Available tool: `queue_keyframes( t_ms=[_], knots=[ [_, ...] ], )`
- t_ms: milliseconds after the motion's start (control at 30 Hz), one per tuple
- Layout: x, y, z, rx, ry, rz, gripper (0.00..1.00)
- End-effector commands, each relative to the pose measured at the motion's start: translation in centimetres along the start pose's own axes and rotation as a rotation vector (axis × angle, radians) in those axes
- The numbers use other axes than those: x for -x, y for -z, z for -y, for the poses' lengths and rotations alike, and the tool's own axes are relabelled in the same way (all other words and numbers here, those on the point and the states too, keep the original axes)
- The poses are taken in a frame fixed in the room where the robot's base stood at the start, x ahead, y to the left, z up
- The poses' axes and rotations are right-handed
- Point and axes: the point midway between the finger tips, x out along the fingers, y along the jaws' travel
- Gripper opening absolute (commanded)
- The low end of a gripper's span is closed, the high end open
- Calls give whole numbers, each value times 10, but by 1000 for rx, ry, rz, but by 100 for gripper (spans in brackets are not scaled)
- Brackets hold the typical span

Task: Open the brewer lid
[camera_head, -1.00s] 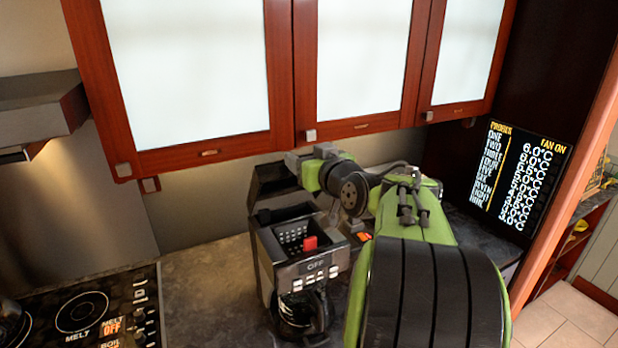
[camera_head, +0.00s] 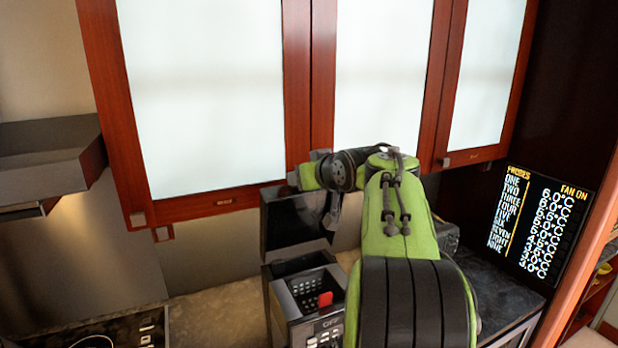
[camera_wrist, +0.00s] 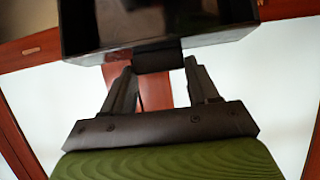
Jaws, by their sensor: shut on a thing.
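The coffee brewer (camera_head: 284,312) stands on the counter, its top open with a perforated basket (camera_head: 306,290) inside and a red part (camera_head: 325,299) beside it. The brewer's black lid (camera_head: 288,222) stands raised, roughly upright, at the back of the opening. My gripper (camera_head: 293,181) is at the lid's top edge. In the wrist view, the lid (camera_wrist: 100,30) fills the top, and my gripper (camera_wrist: 158,75) has its fingers on both sides of a small dark tab (camera_wrist: 152,61) at the lid's edge. The brewer's lower part is out of the frame.
Wall cabinets (camera_head: 200,95) with red wooden frames hang just behind and above my gripper. A range hood (camera_head: 50,160) is at the left, above a cooktop (camera_head: 90,340). A display panel (camera_head: 541,220) stands at the right. Counter left of the brewer is clear.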

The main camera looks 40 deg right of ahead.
Motion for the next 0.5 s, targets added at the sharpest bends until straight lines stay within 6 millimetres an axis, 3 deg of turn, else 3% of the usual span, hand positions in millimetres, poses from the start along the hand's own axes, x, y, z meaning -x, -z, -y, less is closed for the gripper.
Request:
queue_keyframes(
  t_ms=[167, 200, 333, 500],
  knots=[
    [1, 0, 0, 2, -1, -2, 5],
    [1, 0, 0, 2, -1, -2, 65],
    [1, 0, 0, 2, -1, -1, 85],
    [0, 0, 0, 1, 0, -1, 85]
  ],
)
